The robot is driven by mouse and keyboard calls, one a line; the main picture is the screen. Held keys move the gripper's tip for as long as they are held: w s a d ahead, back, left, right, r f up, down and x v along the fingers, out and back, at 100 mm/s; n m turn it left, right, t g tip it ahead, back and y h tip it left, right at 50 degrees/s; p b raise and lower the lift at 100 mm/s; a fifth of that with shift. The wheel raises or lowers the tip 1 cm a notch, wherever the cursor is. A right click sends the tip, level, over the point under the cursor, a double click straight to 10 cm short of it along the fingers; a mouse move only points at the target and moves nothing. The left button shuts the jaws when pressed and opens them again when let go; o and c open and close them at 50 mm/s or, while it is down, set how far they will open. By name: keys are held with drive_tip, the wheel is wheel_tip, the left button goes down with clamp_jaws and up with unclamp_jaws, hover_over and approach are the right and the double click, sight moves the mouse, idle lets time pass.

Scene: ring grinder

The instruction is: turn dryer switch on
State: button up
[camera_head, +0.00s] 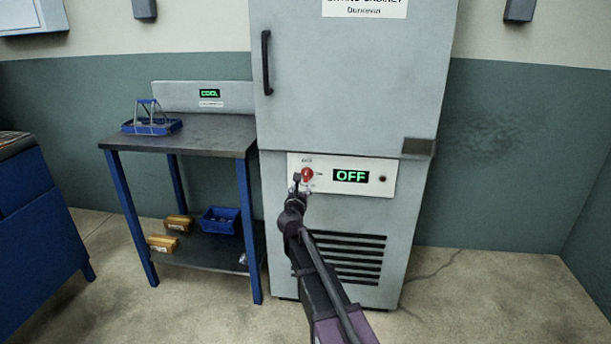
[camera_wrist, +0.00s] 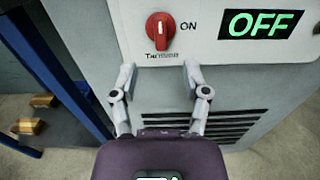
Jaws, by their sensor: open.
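The dryer is a tall grey cabinet (camera_head: 350,80) with a white control panel (camera_head: 344,190) low on its front. A red rotary switch (camera_head: 307,174) sits at the panel's left; it also shows in the wrist view (camera_wrist: 160,28), with its grip bar roughly upright and "ON" printed to its right. A green display (camera_head: 351,176) reads "OFF"; it shows in the wrist view too (camera_wrist: 260,24). My gripper (camera_head: 299,188) is at the panel, just below the switch. In the wrist view its two fingers (camera_wrist: 158,78) are spread apart and empty, below the switch and not touching it.
A dark-topped table (camera_head: 190,135) with blue legs stands left of the cabinet, bearing a blue wire-handled basket (camera_head: 152,125). Its lower shelf holds yellow boxes (camera_head: 164,243) and a blue bin (camera_head: 220,220). Floor at the right (camera_head: 480,300) is clear.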

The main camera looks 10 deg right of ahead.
sight(306, 174)
drive_tip(key=x, duration=1)
drive_tip(key=shift+w, duration=0.15)
clamp_jaws()
